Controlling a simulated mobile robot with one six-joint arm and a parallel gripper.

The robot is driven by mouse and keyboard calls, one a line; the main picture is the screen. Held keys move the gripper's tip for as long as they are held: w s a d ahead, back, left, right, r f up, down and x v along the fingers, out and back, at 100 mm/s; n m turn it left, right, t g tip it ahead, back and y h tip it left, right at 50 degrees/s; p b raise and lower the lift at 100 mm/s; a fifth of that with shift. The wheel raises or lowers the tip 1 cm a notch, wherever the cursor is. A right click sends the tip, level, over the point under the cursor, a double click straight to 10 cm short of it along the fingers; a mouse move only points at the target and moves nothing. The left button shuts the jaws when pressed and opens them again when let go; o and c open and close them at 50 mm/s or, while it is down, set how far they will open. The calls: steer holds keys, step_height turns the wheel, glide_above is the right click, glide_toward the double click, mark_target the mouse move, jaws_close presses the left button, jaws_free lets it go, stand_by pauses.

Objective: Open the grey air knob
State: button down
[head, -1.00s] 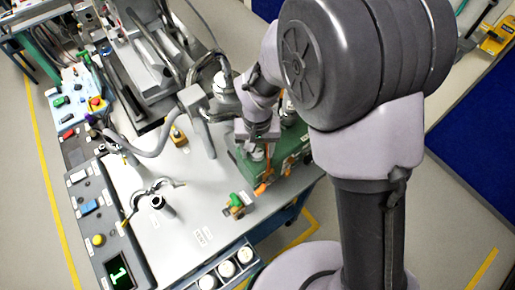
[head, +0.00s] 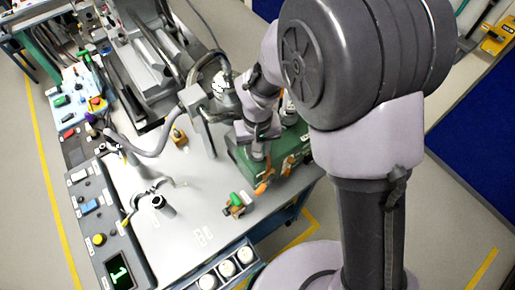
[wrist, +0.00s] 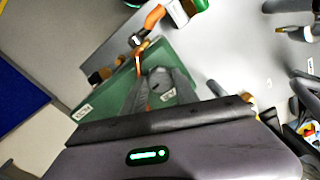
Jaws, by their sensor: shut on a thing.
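The grey air knob is on the green box (head: 246,166) at the right side of the bench. My gripper (head: 259,154) is down at the top of this box. In the wrist view, the dark fingers of my gripper (wrist: 160,78) are close together over the green box (wrist: 112,95), shut on the knob. Labels show on the box on both sides of the fingers, too small to read surely.
An orange-handled valve (head: 262,187) stands at the box's front, close to my gripper. A green-topped valve (head: 237,203) stands nearer the bench's front edge. A grey post (head: 205,130) and hoses stand left of my arm. The bench's middle is mostly clear.

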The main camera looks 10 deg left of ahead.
steer(key=n, duration=0.5)
steer(key=shift+p, duration=0.3)
steer(key=n+p, duration=0.1)
steer(key=n, duration=0.5)
steer(key=shift+r, duration=0.1)
steer(key=n+p, duration=0.1)
steer(key=n, duration=0.4)
steer(key=n+p, duration=0.1)
steer(key=n, duration=0.4)
steer(key=shift+n, duration=0.4)
steer(key=c, duration=1)
jaws_free()
steer(key=shift+o, duration=0.2)
